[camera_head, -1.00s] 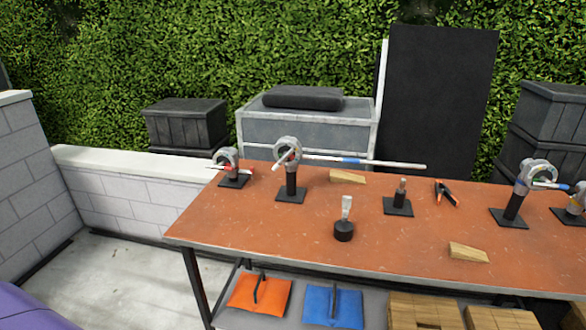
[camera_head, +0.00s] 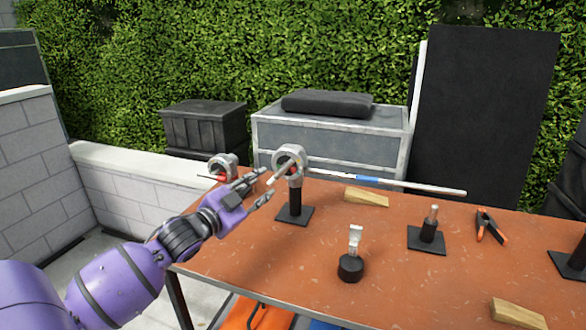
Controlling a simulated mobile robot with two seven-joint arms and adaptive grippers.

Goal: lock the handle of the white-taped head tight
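A grey round grip head (camera_head: 290,156) stands on a black post with a square base at the table's left part. Its pale, white-looking handle (camera_head: 279,173) slants down to the left from the head. A long silver rod (camera_head: 425,187) with a blue band runs right from this head. My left gripper (camera_head: 267,183) is open and empty, just left of and in front of this head, close to the handle. I cannot tell whether it touches the handle. My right gripper is out of view.
A second grey head (camera_head: 222,166) with a red part stands behind my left gripper. The front left tabletop is clear.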

